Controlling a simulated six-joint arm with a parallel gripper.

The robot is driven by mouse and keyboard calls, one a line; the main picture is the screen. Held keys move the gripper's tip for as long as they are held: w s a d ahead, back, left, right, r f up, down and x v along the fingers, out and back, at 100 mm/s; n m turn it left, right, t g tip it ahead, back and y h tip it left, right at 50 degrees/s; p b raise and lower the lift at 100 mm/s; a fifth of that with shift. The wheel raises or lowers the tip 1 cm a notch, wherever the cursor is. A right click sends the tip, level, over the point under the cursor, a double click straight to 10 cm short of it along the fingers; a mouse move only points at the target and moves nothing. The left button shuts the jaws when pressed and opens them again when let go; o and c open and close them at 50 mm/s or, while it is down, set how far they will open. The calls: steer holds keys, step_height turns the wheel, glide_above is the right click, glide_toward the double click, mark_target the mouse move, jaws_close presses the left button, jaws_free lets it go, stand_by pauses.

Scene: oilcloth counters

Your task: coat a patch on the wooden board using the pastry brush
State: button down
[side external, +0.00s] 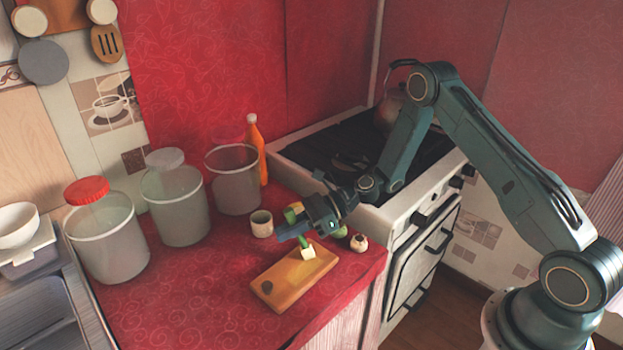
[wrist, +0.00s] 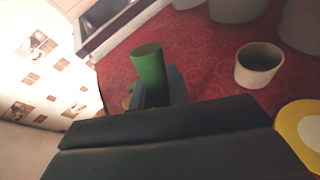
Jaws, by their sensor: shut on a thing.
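The pastry brush (side external: 308,252) has a green handle and a pale, cream head. My gripper (side external: 303,238) is shut on its handle, with the head pointing down over the far right part of the wooden board (side external: 288,279). I cannot tell whether the head touches the board. The board lies flat on the red counter and has a dark round spot (side external: 267,287) near its front left end. In the wrist view, the green handle (wrist: 150,72) stands up between the fingers of my gripper (wrist: 158,92); the brush head is hidden there.
A small pale cup (side external: 262,223) stands behind the board; it also shows in the wrist view (wrist: 260,65). Several large jars (side external: 175,204) and an orange bottle (side external: 254,150) stand farther back. A small round pot (side external: 358,243) is right of my gripper, near the stove (side external: 400,215).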

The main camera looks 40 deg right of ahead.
steer(key=shift+s+a, duration=0.15)
steer(key=shift+a, duration=2)
steer(key=shift+s+a, duration=0.1)
steer(key=shift+a, duration=2.05)
steer(key=shift+w+d, duration=0.3)
steer(key=shift+d, duration=1.5)
steer(key=shift+w+d, duration=0.35)
steer(key=shift+d, duration=1.45)
steer(key=shift+w+d, duration=0.3)
steer(key=shift+d, duration=1.5)
step_height(320, 180, up, 8)
steer(key=shift+a, duration=0.1)
steer(key=s+a+r, duration=0.2)
steer(key=a, duration=0.3)
steer(key=s+a+r, duration=0.1)
steer(key=a+r, duration=0.1)
steer(key=a, duration=0.3)
steer(key=shift+s+a, duration=0.25)
steer(key=shift+s, duration=0.1)
steer(key=shift+f, duration=0.1)
steer(key=shift+f, duration=2.4)
